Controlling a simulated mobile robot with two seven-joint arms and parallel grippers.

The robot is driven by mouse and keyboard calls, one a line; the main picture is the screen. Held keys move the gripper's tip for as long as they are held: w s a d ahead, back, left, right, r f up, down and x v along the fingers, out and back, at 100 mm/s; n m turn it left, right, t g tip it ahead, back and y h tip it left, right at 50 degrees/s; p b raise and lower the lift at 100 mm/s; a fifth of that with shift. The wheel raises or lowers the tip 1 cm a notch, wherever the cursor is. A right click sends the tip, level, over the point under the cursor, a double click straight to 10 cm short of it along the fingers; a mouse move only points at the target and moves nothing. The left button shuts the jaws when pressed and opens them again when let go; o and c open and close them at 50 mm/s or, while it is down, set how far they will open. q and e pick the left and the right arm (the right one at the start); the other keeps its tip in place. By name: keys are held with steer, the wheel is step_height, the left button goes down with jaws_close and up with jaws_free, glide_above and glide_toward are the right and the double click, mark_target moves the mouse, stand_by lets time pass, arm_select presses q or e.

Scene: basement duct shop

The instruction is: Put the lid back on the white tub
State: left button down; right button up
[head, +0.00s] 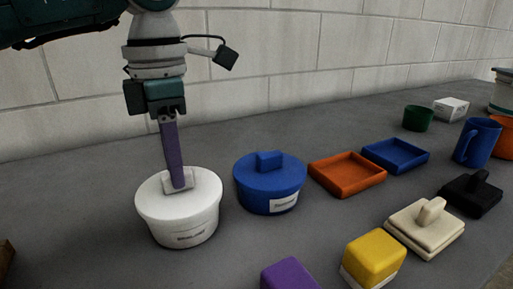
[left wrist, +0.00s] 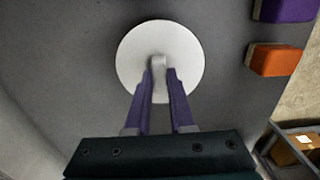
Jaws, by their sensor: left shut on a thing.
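The white tub (head: 170,233) stands upright on the grey bench at the left of the head view, with a label on its front. The round white lid (head: 153,196) is at the tub's top, roughly level, and I see no clear gap between them. In the left wrist view the lid (left wrist: 135,48) hides the tub below it. My left gripper (head: 180,186) points down from above, its purple fingers shut on the lid's upright handle (left wrist: 158,62). My right gripper is not in view.
A blue lidded tub (head: 262,195) stands close on the right. Beyond it are an orange tray (head: 347,188) and a blue tray (head: 396,165). Yellow (head: 374,252) and purple (head: 288,275) blocks lie in front. A wall (head: 300,60) runs behind.

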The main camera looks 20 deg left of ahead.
arm_select(q)
steer(key=shift+c, duration=1.1)
jaws_free()
steer(key=shift+r+p, duration=2.8)
steer(key=shift+r, duration=0.75)
jaws_close()
steer(key=shift+f, duration=0.25)
